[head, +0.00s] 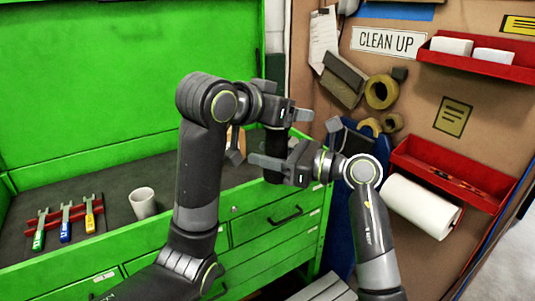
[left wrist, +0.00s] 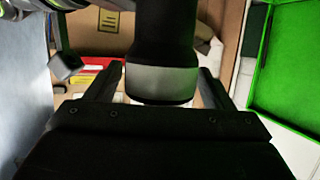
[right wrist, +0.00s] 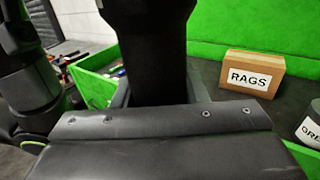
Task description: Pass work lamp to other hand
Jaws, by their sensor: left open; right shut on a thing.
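The work lamp (head: 275,142) is a dark upright cylinder between my two grippers in the head view. My right gripper (head: 277,168) is shut on its lower part, and the dark body also fills the middle of the right wrist view (right wrist: 148,45). My left gripper (head: 286,112) is open at the lamp's upper part. In the left wrist view the lamp (left wrist: 162,82), with a grey band at its end, stands between the two spread fingers. I cannot tell whether either left finger touches it. The grippers hide part of the lamp.
A green tool chest (head: 265,225) lies below, with a cup (head: 143,203) and a red rack of tools (head: 64,222) on top. A box marked RAGS (right wrist: 252,72) stands in the right wrist view. A pegboard with red shelves (head: 445,172) rises at right.

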